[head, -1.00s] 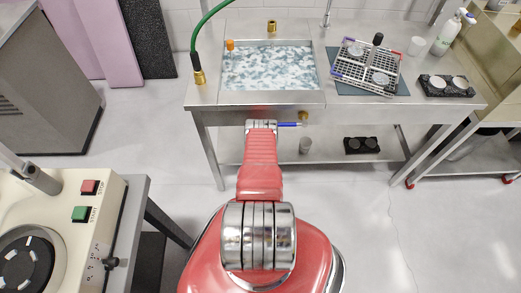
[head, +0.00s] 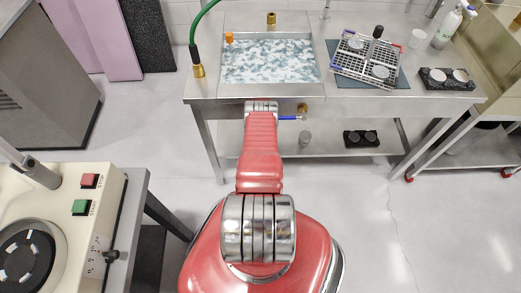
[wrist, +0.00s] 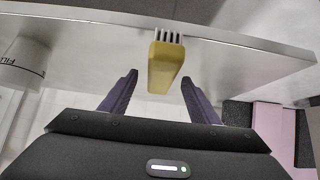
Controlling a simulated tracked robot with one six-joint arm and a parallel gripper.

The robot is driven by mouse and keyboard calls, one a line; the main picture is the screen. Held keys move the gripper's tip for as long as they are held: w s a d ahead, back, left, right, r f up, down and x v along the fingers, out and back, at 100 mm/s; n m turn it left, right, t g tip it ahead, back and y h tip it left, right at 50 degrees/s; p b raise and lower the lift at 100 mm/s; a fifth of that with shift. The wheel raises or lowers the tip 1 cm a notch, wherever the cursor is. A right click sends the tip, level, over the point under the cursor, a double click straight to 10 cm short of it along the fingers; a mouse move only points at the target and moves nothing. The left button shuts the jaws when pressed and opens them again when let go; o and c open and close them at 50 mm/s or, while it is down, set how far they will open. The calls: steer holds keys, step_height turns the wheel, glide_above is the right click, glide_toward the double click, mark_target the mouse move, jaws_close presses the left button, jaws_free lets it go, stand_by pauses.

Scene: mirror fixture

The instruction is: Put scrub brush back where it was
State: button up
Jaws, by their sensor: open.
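In the wrist view, a yellow block with a row of pale, bristle-like tips (wrist: 165,65), which looks like the scrub brush, shows just beyond my fingertips. Its bristle end overlaps a steel edge. My gripper (wrist: 159,77) is open and empty, its two dark purple fingers apart on either side of the brush in the picture. I cannot tell whether the brush lies between them in depth. In the head view, my arm covers the gripper and I cannot make out the brush.
The steel table (head: 350,105) holds a sink of foamy water (head: 270,65), a rack (head: 365,60) and a black tray (head: 447,80). A marked container (wrist: 22,65) is left in the wrist view.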

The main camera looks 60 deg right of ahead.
steer(key=v, duration=1)
steer(key=shift+a, duration=0.15)
steer(key=shift+s+r, duration=0.1)
steer(key=shift+s, duration=0.05)
stand_by(0.6)
